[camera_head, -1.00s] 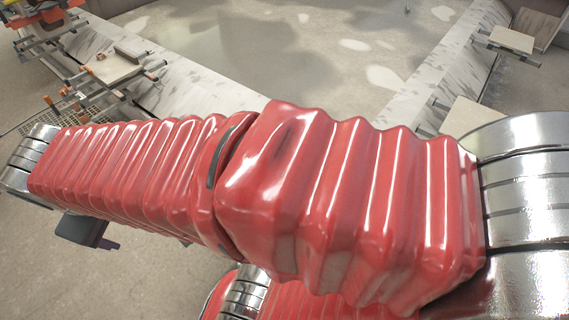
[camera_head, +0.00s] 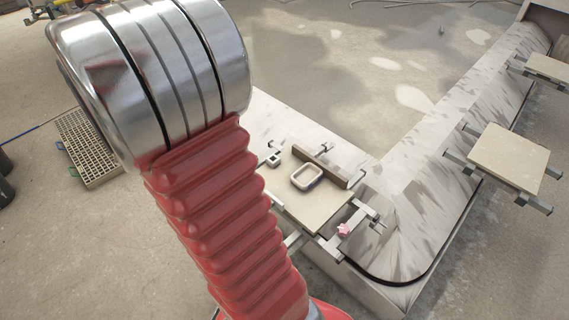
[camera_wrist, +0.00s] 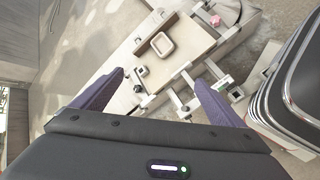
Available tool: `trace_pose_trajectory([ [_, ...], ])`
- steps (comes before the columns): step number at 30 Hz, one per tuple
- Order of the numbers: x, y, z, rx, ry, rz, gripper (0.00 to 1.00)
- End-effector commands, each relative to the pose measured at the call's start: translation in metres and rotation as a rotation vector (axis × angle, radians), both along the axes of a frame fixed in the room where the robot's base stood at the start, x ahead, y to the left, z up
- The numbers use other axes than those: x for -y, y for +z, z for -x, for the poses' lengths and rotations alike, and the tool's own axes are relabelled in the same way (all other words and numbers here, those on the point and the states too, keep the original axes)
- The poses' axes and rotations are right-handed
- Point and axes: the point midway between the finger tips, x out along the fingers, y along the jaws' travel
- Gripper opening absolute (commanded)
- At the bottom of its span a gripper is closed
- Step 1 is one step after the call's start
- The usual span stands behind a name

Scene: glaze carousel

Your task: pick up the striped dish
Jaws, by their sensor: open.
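A small rectangular dish (camera_head: 307,177) with rounded corners and a pale rim lies on a beige board (camera_head: 313,208) at the carousel's near corner. It also shows in the wrist view (camera_wrist: 163,45), near the top centre. I cannot make out stripes on it at this size. My gripper (camera_wrist: 158,78) is open and empty in the wrist view, its two purple fingers apart. The dish is beyond the fingertips, clear of them. In the head view my gripper is not visible.
A brown bar (camera_head: 320,164) stands just behind the dish. A pink flower-shaped piece (camera_head: 344,229) sits by the board's right side. Metal brackets flank the board. Another board (camera_head: 507,159), bare, is at right. A floor grate (camera_head: 88,146) is at left.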

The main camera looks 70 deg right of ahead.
Motion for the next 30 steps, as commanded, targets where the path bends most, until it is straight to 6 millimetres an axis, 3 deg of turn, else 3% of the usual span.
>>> trace_pose_trajectory([
  [15, 0.114, -0.084, 0.027, -0.379, 0.135, 0.081, 0.92],
  [23, 0.159, -0.14, 0.047, -0.543, 0.233, 0.082, 0.92],
  [30, 0.191, -0.202, 0.07, -0.674, 0.338, 0.064, 0.92],
])
